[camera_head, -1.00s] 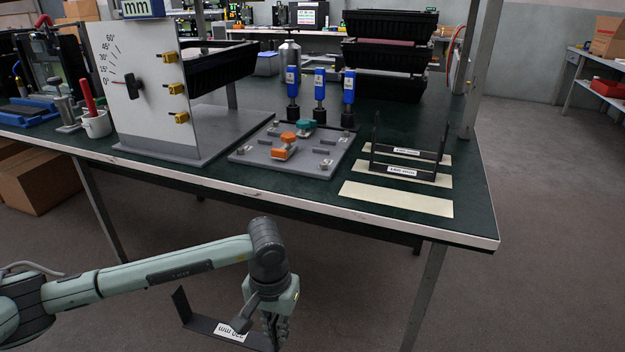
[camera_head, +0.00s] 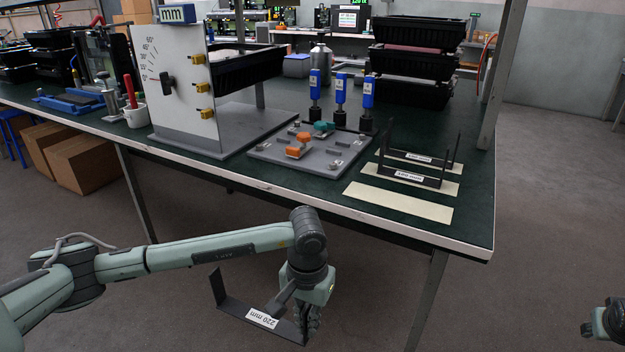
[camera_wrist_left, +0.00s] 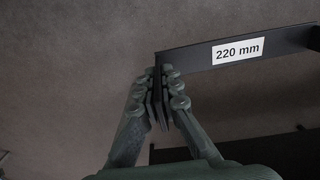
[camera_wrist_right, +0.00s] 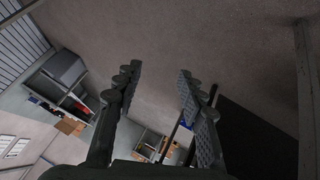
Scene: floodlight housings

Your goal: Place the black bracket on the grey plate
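A black U-shaped bracket labelled "220 mm" (camera_head: 247,312) hangs in front of the table, above the floor. My left gripper (camera_head: 309,328) is shut on one upright end of it; the left wrist view shows the fingers closed on the bracket (camera_wrist_left: 190,60). The grey plate (camera_head: 311,150) lies on the green table, apart from the bracket, with orange clamps (camera_head: 299,146), a teal clamp (camera_head: 323,127) and small blocks on it. My right gripper (camera_wrist_right: 158,95) is open and empty over the floor; part of it shows at the right edge of the head view.
Two more black brackets (camera_head: 408,174) stand on cream strips at the table's right. Blue-topped tools (camera_head: 340,92) stand behind the plate. A white panel with a dial (camera_head: 180,85) stands left of it. The white table edge (camera_head: 400,238) lies between bracket and plate.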

